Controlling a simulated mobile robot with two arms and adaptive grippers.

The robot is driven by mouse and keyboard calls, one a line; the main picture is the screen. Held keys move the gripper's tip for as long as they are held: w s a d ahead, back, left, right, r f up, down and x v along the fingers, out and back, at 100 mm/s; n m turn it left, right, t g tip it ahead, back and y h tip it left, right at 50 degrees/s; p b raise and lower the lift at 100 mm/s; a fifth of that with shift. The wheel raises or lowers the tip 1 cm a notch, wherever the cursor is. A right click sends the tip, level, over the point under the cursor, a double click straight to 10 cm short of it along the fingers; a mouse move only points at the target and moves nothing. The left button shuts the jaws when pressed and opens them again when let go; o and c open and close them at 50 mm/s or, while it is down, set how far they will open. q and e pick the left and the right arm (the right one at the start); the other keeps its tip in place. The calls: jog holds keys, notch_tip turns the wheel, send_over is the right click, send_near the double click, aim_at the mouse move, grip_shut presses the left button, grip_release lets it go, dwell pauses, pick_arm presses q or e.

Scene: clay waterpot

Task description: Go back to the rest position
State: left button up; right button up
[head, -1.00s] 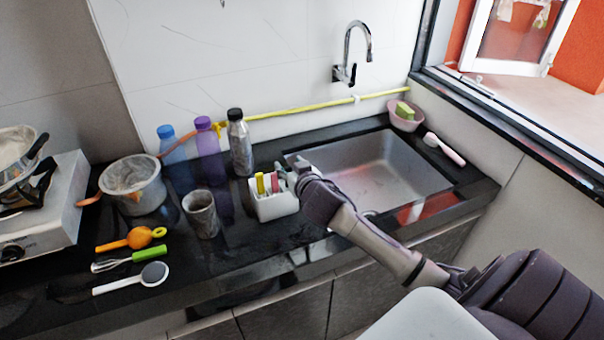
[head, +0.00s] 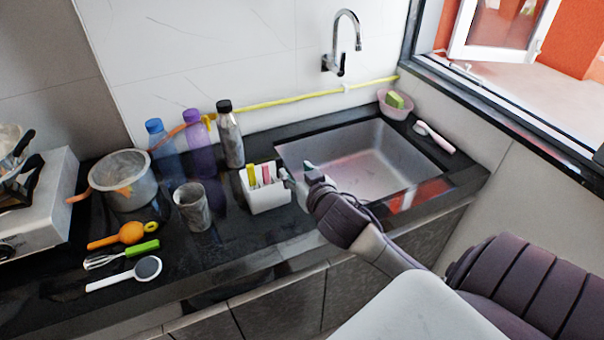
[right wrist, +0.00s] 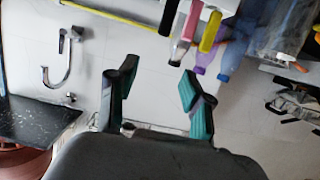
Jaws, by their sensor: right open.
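My right gripper (head: 297,172) is at the near left edge of the sink, just right of the white utensil holder (head: 266,196). Its teal-padded fingers are apart. In the right wrist view the gripper (right wrist: 158,72) is open, with nothing between its fingers. Whether a fingertip touches the holder I cannot tell. The holder carries several coloured handles, which also show in the right wrist view as a yellow handle (right wrist: 210,32) and others. My left gripper is not in view.
The sink (head: 365,160) lies behind and right of the gripper, with the tap (head: 347,40) above. Left are a grey cup (head: 192,208), several bottles, a pot (head: 123,182) and utensils on the black counter. The window sill (head: 490,120) edges the right.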

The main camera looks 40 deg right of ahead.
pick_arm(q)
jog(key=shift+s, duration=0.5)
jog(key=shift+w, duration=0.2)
